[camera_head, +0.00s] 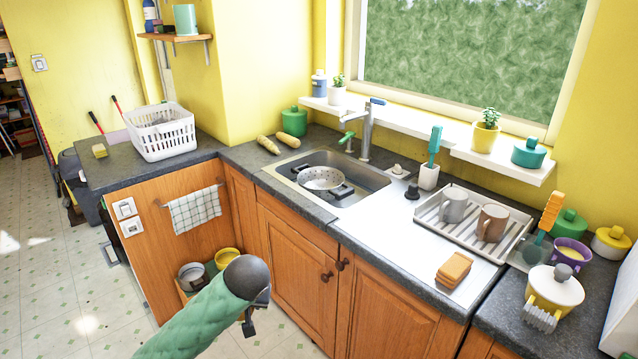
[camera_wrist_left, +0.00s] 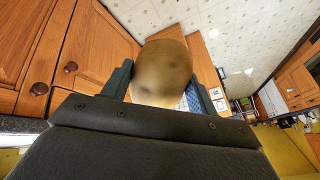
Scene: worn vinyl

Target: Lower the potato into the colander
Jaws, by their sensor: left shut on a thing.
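My left gripper (camera_head: 254,312) hangs low in front of the wooden cabinet doors, at the end of my green-sleeved arm. In the left wrist view its two fingers (camera_wrist_left: 161,84) are shut on either side of a rounded brown potato (camera_wrist_left: 163,66). In the head view the potato is hidden behind my wrist. The colander (camera_head: 320,179), a pale perforated bowl with dark handles, sits in the sink (camera_head: 372,178), above and to the right of my gripper, well apart from it. My right gripper is not in view.
The counter's front edge (camera_head: 322,217) lies between my gripper and the sink. A faucet (camera_head: 366,130) rises behind the sink. Two beige elongated items (camera_head: 268,145) lie left of it. A rack with mugs (camera_head: 453,205) stands to the right. Pots (camera_head: 192,275) are low at left.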

